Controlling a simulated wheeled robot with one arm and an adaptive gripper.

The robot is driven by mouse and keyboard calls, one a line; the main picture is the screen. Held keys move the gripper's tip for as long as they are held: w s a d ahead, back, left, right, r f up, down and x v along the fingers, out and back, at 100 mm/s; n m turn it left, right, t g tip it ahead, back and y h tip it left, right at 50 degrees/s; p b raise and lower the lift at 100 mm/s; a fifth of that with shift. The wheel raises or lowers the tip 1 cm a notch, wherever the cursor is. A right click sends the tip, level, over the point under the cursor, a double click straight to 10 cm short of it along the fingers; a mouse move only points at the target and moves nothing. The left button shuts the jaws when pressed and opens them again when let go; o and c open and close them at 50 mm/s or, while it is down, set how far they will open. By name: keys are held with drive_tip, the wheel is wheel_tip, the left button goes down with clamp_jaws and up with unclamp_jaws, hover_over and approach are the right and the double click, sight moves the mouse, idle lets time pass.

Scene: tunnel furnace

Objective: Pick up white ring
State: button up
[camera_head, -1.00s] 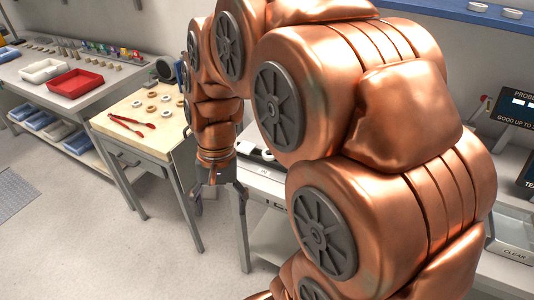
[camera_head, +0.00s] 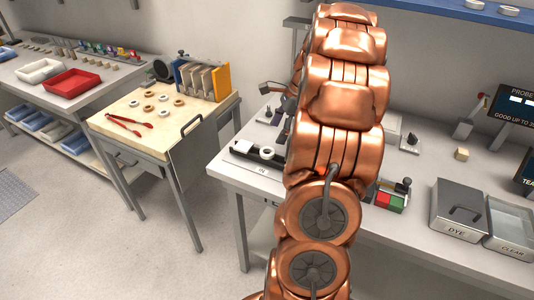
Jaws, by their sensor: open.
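Several small white and tan rings lie on the wooden table top at left, one white ring (camera_head: 135,103) at their left edge. Another white ring (camera_head: 267,152) sits on a dark fixture (camera_head: 245,148) at the left end of the white bench. Two more white rings (camera_head: 509,11) lie on the blue shelf at top right. Which one the task means cannot be told. My copper arm stands upright over the bench, right of the fixture. My gripper's fingers cannot be made out behind the arm, and no ring is seen held.
Red tongs (camera_head: 130,124) and a yellow-and-blue rack (camera_head: 205,80) are on the wooden table (camera_head: 150,138). The bench (camera_head: 400,235) holds a red-and-green block (camera_head: 390,200), a DYE bin (camera_head: 459,210) and a CLEAR bin (camera_head: 510,226). Floor at left front is free.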

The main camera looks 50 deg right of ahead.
sight(269, 147)
drive_tip(key=shift+p+x, duration=1.2)
drive_tip(key=shift+x, duration=2.65)
drive_tip(key=shift+w+d, duration=0.15)
drive_tip(key=shift+d, duration=0.05)
drive_tip(key=shift+c, duration=0.4)
drive_tip(key=c, duration=1.1)
drive_tip(key=shift+r, duration=0.1)
